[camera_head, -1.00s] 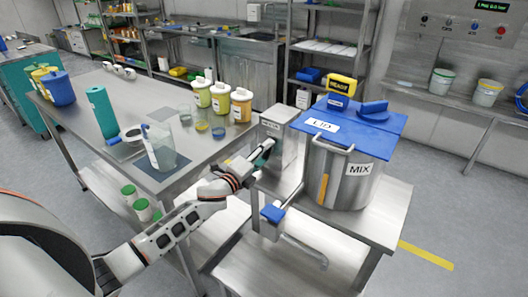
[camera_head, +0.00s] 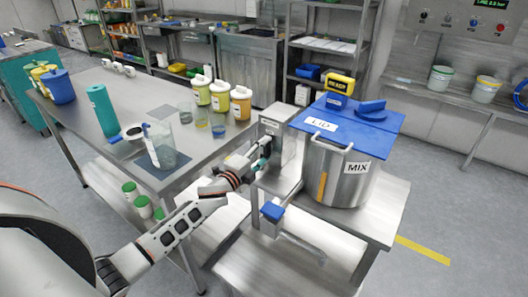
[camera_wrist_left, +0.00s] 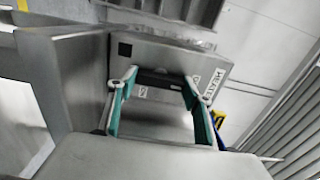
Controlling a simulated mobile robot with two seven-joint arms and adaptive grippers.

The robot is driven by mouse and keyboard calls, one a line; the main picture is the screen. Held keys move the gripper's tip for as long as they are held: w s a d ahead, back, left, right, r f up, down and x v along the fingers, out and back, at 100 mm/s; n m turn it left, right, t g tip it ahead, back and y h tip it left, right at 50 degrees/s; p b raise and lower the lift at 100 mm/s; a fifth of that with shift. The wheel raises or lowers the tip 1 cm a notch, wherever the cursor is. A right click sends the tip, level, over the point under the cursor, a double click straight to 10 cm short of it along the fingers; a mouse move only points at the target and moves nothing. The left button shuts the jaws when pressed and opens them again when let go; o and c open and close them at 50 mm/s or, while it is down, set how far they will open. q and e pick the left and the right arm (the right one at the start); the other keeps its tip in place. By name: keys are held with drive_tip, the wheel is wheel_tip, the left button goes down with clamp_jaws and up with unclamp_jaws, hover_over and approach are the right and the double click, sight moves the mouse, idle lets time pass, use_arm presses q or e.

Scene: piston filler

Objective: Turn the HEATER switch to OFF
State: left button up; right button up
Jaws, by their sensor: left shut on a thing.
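The grey metal HEATER box (camera_head: 289,137) stands beside the steel MIX pot on the cart. In the left wrist view its front panel (camera_wrist_left: 150,52) carries the HEATER label (camera_wrist_left: 214,84) and small printed marks. A dark bar-shaped switch (camera_wrist_left: 160,80) sits on this panel between my finger ends. My left gripper (camera_head: 264,154), with green-padded fingers, reaches the box front and is shut on the switch; the fingers also show in the left wrist view (camera_wrist_left: 160,84). The switch is hidden behind the gripper in the head view, and I cannot read its position. My right gripper is not in view.
The MIX pot (camera_head: 338,180) with a blue lid (camera_head: 365,125) stands right of the box. A blue-ended valve (camera_head: 272,212) juts out below my gripper. The steel table (camera_head: 88,82) at left holds jars, beakers and a teal cylinder.

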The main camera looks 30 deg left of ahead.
use_arm(q)
drive_tip(key=o, duration=1.1)
drive_tip(key=s, duration=0.4)
drive_tip(key=s+a, duration=0.1)
drive_tip(key=s, duration=0.7)
drive_tip(key=shift+a, duration=0.3)
drive_tip(key=s+d+f+n+g, duration=0.2)
drive_tip(key=s+d+f+n, duration=0.3)
drive_tip(key=s+f, duration=0.2)
drive_tip(key=s+d+f+n+g, duration=0.2)
drive_tip(key=s+d+f+n, duration=0.3)
drive_tip(key=s+f, duration=0.3)
drive_tip(key=s+d+f+n+g, duration=0.3)
drive_tip(key=s+d+f+n, duration=0.2)
drive_tip(key=s, duration=0.5)
drive_tip(key=shift+d+f, duration=0.4)
drive_tip(key=shift+f, duration=0.25)
drive_tip(key=shift+d+f, duration=0.4)
drive_tip(key=shift+f, duration=0.2)
